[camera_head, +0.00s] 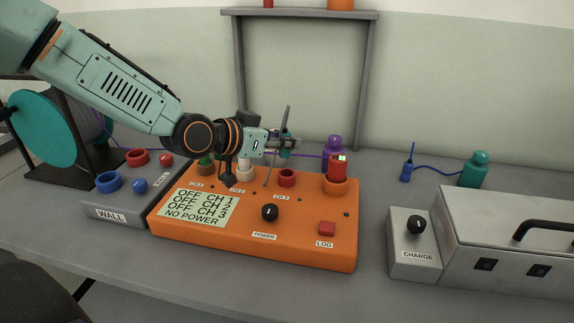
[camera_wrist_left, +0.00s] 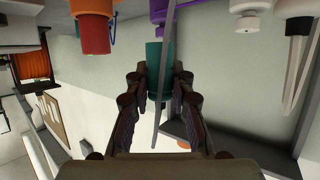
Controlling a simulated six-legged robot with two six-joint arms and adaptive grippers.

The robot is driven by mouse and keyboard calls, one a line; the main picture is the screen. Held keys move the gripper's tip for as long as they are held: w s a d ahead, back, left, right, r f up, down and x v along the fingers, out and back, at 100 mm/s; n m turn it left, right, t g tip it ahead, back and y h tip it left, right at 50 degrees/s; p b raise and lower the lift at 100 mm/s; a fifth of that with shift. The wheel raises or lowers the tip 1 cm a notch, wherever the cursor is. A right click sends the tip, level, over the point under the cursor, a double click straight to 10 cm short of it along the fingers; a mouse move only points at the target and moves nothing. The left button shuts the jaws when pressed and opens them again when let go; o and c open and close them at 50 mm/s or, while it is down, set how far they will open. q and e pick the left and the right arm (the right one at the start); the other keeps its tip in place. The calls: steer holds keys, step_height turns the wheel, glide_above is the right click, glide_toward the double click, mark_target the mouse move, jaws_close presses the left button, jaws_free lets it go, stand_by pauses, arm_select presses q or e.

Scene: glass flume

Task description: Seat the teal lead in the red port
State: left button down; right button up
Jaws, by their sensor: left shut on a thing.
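My left gripper (camera_head: 286,144) is above the orange box, over its CH 3 end. In the left wrist view its two fingers (camera_wrist_left: 158,92) are closed around a teal cylinder, the teal lead (camera_wrist_left: 154,60). In the head view the fingers mostly hide the lead. The red port (camera_head: 287,178) is a short red collar on the box top by the CH 3 label, just below the gripper. The lead is apart from it. A thin grey rod (camera_head: 270,174) slants past the fingers and also crosses in front of the lead in the wrist view. My right gripper is not in view.
The orange box (camera_head: 310,245) also carries a white port (camera_head: 245,171), a red plug (camera_head: 338,166) in an orange collar, and a black knob (camera_head: 270,212). A purple bottle-shaped piece (camera_head: 332,147) stands behind. A grey shelf frame (camera_head: 365,80) rises at the back.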

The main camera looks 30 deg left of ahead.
mark_target(287, 156)
arm_select(q)
steer(key=shift+w+d+f, duration=0.15)
steer(key=shift+d+f, duration=0.2)
steer(key=shift+f, duration=0.3)
steer(key=f, duration=0.1)
steer(key=f+b, duration=0.1)
steer(key=f, duration=0.1)
steer(key=shift+a+f, duration=0.2)
steer(key=shift+a, duration=0.05)
steer(key=shift+d, duration=0.2)
steer(key=c, duration=1.6)
jaws_free()
steer(key=o, duration=0.4)
steer(key=shift+a, duration=0.15)
steer(key=shift+o, duration=0.2)
steer(key=shift+r, duration=0.1)
